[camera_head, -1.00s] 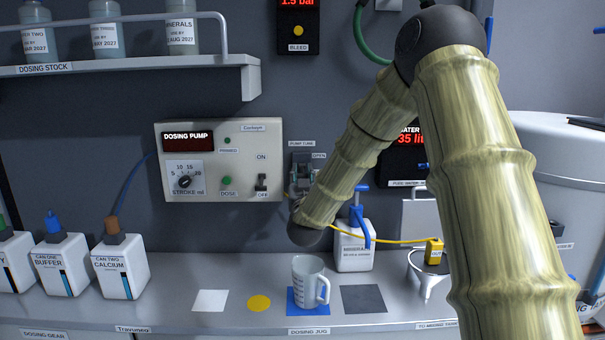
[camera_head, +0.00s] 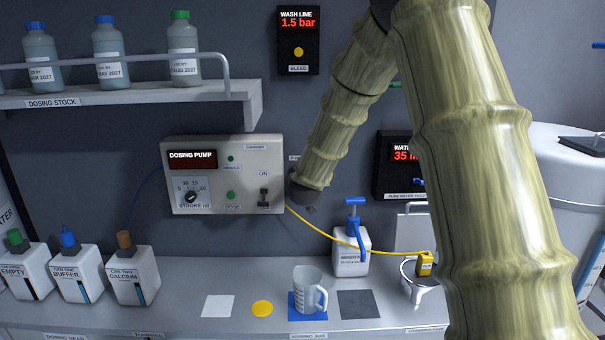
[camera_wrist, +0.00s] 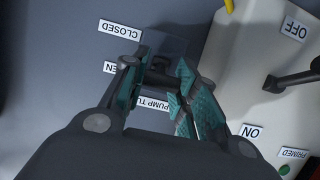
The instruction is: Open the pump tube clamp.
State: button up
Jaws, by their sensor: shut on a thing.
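In the wrist view my gripper (camera_wrist: 158,92) has its teal-padded fingers closed around a dark bar of the pump tube clamp (camera_wrist: 162,79). The bar lies across between the fingers, roughly level with the partly covered OPEN label (camera_wrist: 109,68). The CLOSED label (camera_wrist: 120,30) is farther up in this upside-down view. The PUMP TUBE label (camera_wrist: 152,103) shows partly between the fingers. In the head view my arm hides the clamp and the fingers. The clamp's exact position is hard to tell.
The dosing pump panel (camera_head: 240,175) is directly left of my wrist, with its ON/OFF switch (camera_head: 264,198) close by.

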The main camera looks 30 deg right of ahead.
jog(key=shift+w+d+r+g+y+p, duration=0.15)
jog(key=shift+r+g+y+p, duration=0.3)
jog(key=shift+p, duration=1.05)
jog(key=shift+r, duration=0.1)
jog(key=o, duration=1)
jog(key=shift+o, duration=0.2)
jog(key=v, duration=1.2)
jog(key=shift+w, duration=0.1)
